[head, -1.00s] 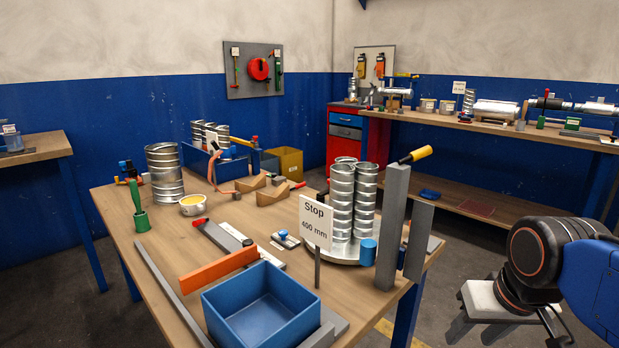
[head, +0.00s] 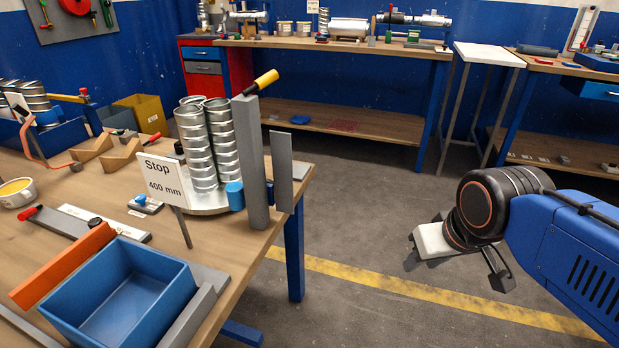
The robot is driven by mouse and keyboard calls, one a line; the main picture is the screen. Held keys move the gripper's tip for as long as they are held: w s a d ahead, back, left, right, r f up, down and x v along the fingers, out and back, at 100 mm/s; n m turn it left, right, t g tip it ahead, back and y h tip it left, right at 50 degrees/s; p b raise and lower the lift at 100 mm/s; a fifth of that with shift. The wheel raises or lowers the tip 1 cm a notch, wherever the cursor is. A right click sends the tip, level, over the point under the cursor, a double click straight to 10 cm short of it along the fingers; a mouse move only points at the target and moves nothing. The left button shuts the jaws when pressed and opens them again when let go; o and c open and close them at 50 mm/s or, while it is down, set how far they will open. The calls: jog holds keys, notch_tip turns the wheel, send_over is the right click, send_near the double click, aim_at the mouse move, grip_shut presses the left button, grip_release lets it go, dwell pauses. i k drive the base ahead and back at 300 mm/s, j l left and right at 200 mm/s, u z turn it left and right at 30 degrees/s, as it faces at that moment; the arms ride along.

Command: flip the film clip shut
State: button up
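I cannot make out a film clip for certain in the head view. A small grey and white device with a blue top (head: 145,203) lies on the near workbench; I cannot tell what it is. My gripper (head: 425,262) hangs below the black wrist of my arm at the right, over bare floor. Its short grey fingers look apart, with nothing seen between them. It is well clear of the benches and touches nothing.
The near workbench (head: 248,243) carries a blue bin (head: 128,300), a "Stop 400 mm" sign (head: 162,182), spiral ducts (head: 208,145) and a tall grey post (head: 251,160). A long bench (head: 340,48) and a white-topped stand (head: 489,55) are behind. Open floor with a yellow line (head: 400,292) lies between.

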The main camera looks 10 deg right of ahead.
aim_at(272, 75)
jog(key=i+l+z, duration=0.2)
jog(key=z, duration=0.2)
jog(key=i+l+z, duration=0.1)
jog(key=z, duration=0.3)
jog(key=i+z, duration=0.35)
jog(key=i, duration=1.65)
jog(key=i+l+u, duration=0.1)
jog(key=i+u, duration=0.4)
jog(key=i+l+u, duration=0.2)
jog(key=u, duration=0.25)
jog(key=i+u, duration=0.1)
jog(key=u, duration=3.2)
